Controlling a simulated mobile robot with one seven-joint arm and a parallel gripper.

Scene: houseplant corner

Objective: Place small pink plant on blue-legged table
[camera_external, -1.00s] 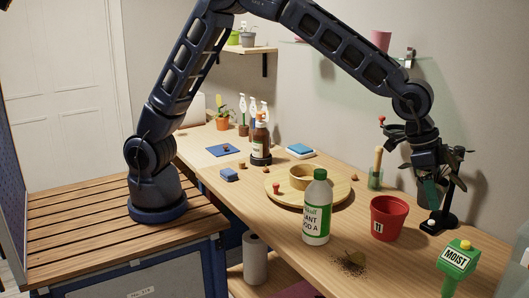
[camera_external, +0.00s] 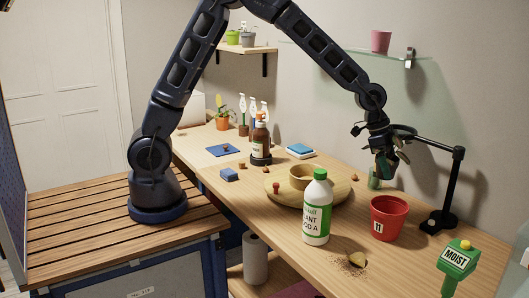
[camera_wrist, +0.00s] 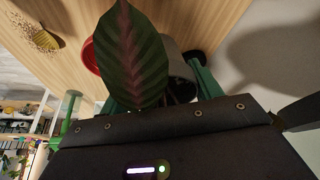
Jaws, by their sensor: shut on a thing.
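In the external view the plant is mostly hidden by the gripper.
Spilled soil (camera_external: 348,266) and a green moisture sign (camera_external: 458,262) are in front. A glass shelf with a pink pot (camera_external: 381,41) hangs above.

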